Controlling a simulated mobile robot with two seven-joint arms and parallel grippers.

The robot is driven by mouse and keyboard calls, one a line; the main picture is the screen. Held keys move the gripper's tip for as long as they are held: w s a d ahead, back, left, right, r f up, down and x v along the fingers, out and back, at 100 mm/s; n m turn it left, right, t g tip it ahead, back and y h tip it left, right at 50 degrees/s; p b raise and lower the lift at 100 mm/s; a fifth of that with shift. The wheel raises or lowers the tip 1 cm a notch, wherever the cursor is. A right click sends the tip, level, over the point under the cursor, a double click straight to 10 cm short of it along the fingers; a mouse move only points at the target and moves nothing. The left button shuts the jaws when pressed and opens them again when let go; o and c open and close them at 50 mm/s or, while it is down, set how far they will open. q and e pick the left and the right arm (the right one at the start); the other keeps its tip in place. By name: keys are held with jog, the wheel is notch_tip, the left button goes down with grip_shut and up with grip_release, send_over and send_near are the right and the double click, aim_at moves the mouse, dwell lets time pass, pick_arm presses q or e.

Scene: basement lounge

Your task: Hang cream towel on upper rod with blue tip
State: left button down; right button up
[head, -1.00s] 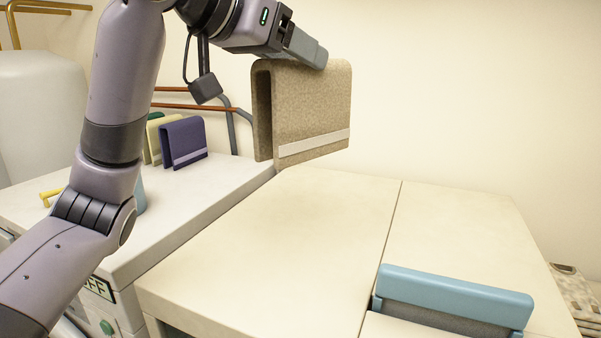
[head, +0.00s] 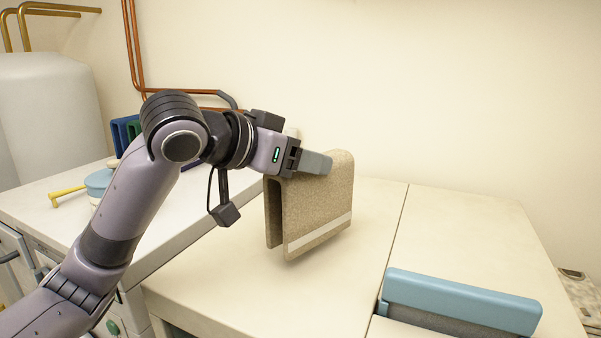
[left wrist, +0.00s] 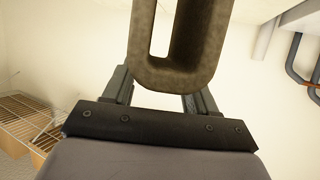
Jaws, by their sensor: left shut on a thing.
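A folded tan-beige towel (head: 318,213) with a pale band near its lower edge hangs in an upside-down U from my left gripper (head: 318,163), over the cream worktop. My left gripper is shut on its top fold. The gap between its lower edge and the worktop is hard to judge. In the left wrist view the folded towel (left wrist: 180,72) shows as a U-shaped end between the fingers of my left gripper (left wrist: 160,92). I see no rod with a blue tip in these views. My right gripper is out of view.
The cream worktop (head: 210,285) is largely clear. A light-blue bar (head: 460,300) lies at its front right. Dark blue folded cloth (head: 120,130) stands behind my left arm on the white counter (head: 40,205), near a yellow handle (head: 66,194). Copper pipes (head: 134,60) run along the wall.

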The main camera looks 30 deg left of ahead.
pick_arm(q)
jog(key=shift+f, duration=1.2)
jog(key=shift+f, duration=0.2)
jog(key=shift+c, duration=1.6)
grip_release()
jog(key=shift+r, duration=0.15)
jog(key=b+v, duration=0.1)
jog(key=v, duration=1.1)
